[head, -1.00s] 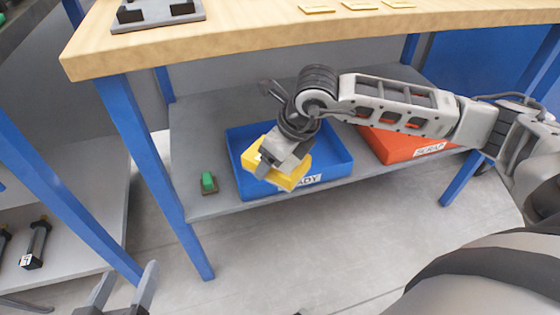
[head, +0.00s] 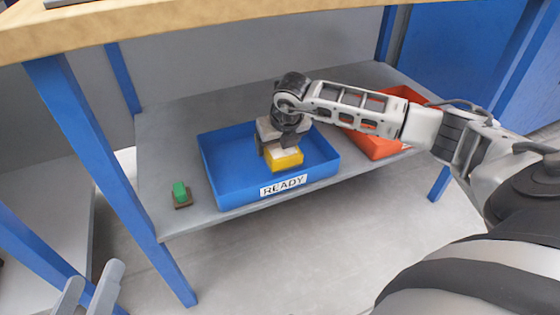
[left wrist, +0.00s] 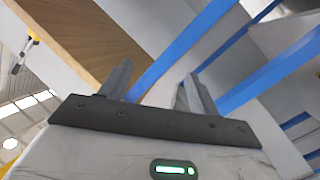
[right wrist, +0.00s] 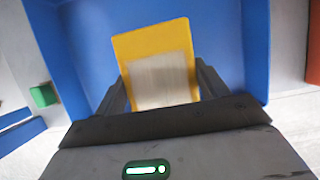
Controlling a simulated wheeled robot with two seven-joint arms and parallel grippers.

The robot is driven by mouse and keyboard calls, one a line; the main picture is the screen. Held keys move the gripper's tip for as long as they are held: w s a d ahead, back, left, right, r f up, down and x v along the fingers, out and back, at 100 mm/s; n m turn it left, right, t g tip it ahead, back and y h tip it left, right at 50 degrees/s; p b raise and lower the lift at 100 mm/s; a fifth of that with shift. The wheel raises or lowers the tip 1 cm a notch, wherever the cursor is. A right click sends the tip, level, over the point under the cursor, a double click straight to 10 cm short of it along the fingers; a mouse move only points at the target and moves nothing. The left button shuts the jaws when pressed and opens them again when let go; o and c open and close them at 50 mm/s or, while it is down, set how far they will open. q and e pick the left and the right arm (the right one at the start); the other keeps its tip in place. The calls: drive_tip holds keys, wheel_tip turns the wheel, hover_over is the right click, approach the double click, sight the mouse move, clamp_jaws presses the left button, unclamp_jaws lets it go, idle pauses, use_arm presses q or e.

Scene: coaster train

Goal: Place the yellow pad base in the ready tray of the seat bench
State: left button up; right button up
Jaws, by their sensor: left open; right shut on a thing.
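The yellow pad base (head: 286,161) is held by my right gripper (head: 283,146), inside the outline of the blue ready tray (head: 222,172) on the lower shelf. In the right wrist view the yellow pad base (right wrist: 150,45), with a pale face, sits between the two fingers, and the blue tray (right wrist: 85,50) surrounds it. I cannot tell whether it touches the tray floor. The tray's front carries a READY label (head: 283,186). My left gripper (head: 92,285) is open and empty at the lower left; it also shows in the left wrist view (left wrist: 155,85).
An orange-red tray (head: 385,140) stands to the right on the same grey shelf (head: 165,130). A green button-like part on a dark base (head: 180,194) lies left of the blue tray. The wooden bench top (head: 180,25) overhangs the shelf, and blue legs (head: 110,180) flank it.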

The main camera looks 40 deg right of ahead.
drive_tip(key=shift+w+d+f, duration=0.35)
drive_tip(key=shift+d+f, duration=0.05)
drive_tip(key=shift+f, duration=0.3)
drive_tip(key=shift+w+d+f+b, duration=0.25)
drive_tip(key=shift+d+f+b, duration=0.15)
drive_tip(key=shift+f, duration=0.05)
wheel_tip(320, 180, down, 3)
drive_tip(key=shift+d+f+b, duration=0.1)
drive_tip(key=shift+b, duration=0.85)
use_arm(q)
drive_tip(key=r+m+t, duration=0.1)
drive_tip(key=w+r+m+t+h, duration=0.1)
drive_tip(key=r, duration=0.1)
drive_tip(key=w+r+m+t, duration=0.1)
drive_tip(key=r, duration=0.1)
drive_tip(key=shift+w+a+h, duration=0.15)
drive_tip(key=shift+a+h, duration=0.15)
drive_tip(key=shift+a, duration=0.1)
drive_tip(key=shift+m, duration=0.3)
use_arm(e)
drive_tip(key=o, duration=1.2)
drive_tip(key=shift+f, duration=0.1)
drive_tip(key=shift+c, duration=0.2)
use_arm(q)
drive_tip(key=shift+r, duration=0.1)
